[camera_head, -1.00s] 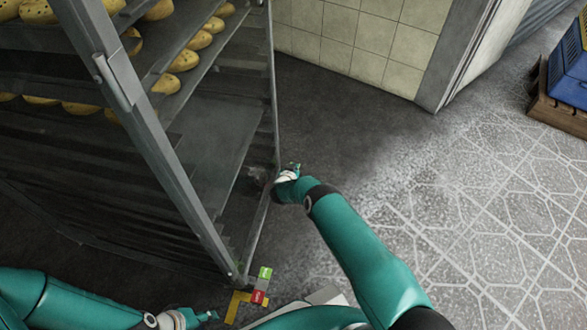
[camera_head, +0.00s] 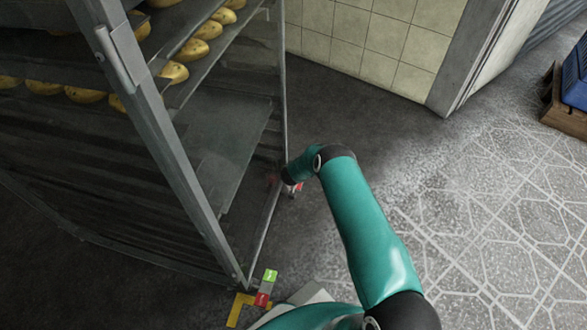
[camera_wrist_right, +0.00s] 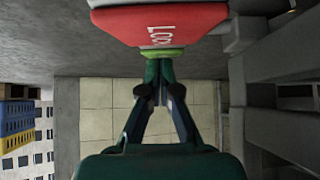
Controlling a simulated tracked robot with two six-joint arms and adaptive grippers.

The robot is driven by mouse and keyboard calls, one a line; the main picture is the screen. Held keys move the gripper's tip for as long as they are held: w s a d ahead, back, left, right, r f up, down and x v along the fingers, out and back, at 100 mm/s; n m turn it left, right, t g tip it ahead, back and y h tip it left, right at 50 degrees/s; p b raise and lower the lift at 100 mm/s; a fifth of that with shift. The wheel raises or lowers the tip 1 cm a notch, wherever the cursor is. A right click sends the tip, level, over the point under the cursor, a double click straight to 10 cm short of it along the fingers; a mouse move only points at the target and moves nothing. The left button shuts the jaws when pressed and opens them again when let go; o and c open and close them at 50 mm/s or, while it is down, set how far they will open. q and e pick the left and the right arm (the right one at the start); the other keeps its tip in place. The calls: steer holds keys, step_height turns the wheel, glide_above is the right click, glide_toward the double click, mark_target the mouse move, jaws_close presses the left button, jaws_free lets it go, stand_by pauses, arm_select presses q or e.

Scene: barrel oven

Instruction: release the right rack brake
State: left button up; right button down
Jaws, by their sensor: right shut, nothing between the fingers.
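The rack (camera_head: 170,150) is a tall metal frame at the left. In the right wrist view a red brake pedal (camera_wrist_right: 165,22) marked with white lettering, partly cut off, fills the top, with a green part (camera_wrist_right: 160,53) below it. My right gripper (camera_wrist_right: 159,65) is shut and empty, its tips right at the green part; I cannot tell if they touch. In the head view the forearm hides most of this gripper, and a bit of red (camera_head: 298,187) shows beside it at the rack's far right foot. A second brake, green (camera_head: 270,275) and red (camera_head: 262,299), sits at the near foot. My left gripper is out of view.
Bread loaves (camera_head: 85,95) lie on the rack's shelves. A yellow floor mark (camera_head: 236,309) lies by the near foot. A tiled wall (camera_head: 350,45) stands behind, and blue crates (camera_head: 575,80) are at the far right. The floor (camera_head: 480,200) on the right is clear.

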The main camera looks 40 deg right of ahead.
steer(key=shift+w, duration=0.1)
stand_by(0.4)
steer(key=shift+r, duration=0.1)
steer(key=shift+d+r, duration=0.1)
steer(key=shift+r, duration=0.15)
steer(key=r, duration=0.1)
steer(key=r+p, duration=0.2)
steer(key=r, duration=0.1)
steer(key=shift+w+d, duration=0.35)
steer(key=shift+d, duration=0.05)
steer(key=p+v, duration=0.4)
steer(key=v, duration=0.5)
steer(key=shift+r, duration=0.5)
steer(key=shift+d, duration=0.2)
